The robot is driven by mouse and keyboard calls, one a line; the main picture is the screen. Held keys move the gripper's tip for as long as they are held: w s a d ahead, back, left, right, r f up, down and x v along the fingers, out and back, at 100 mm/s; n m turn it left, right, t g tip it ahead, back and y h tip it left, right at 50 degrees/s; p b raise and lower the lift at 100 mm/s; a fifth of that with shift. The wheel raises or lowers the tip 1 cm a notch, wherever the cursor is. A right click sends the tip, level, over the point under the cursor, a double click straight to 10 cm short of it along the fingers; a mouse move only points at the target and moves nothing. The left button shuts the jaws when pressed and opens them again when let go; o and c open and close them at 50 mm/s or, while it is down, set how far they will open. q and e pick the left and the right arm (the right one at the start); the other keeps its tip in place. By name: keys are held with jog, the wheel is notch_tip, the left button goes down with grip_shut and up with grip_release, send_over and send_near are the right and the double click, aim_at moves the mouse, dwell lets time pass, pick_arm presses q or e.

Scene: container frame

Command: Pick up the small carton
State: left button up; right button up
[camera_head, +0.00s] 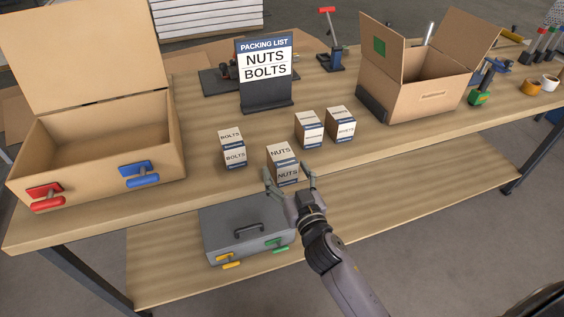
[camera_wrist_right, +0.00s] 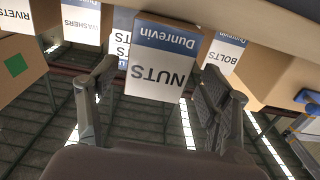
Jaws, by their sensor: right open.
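Several small cartons stand on the wooden table. The carton labelled NUTS (camera_head: 281,154) is nearest the front edge, upright; it also shows upside down in the right wrist view (camera_wrist_right: 165,52). My right gripper (camera_head: 289,171) is open, with one finger on each side of the NUTS carton's front. In the right wrist view the carton lies ahead, between my open fingers (camera_wrist_right: 158,88); I cannot tell whether they touch it. A BOLTS carton (camera_head: 233,150) stands to its left. Two more cartons (camera_head: 309,128) (camera_head: 341,124) stand behind to the right. My left gripper is out of view.
A packing list sign (camera_head: 265,95) reading NUTS and BOLTS stands behind the cartons. A large open box (camera_head: 95,145) with red and blue clamps is at left. Another open cardboard box (camera_head: 428,98) is at right. A grey case (camera_head: 246,218) lies on the lower shelf.

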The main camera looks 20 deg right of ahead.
aim_at(282, 158)
jog(key=w, duration=0.2)
jog(key=w+p, duration=0.1)
jog(key=w, duration=0.1)
jog(key=shift+d+r, duration=0.15)
jog(key=shift+r, duration=0.2)
jog(key=shift+w+f, duration=0.1)
jog(key=shift+w, duration=0.25)
jog(key=shift+s, duration=0.1)
jog(key=shift+c, duration=0.7)
jog(key=c, duration=1.4)
jog(key=shift+r, duration=0.2)
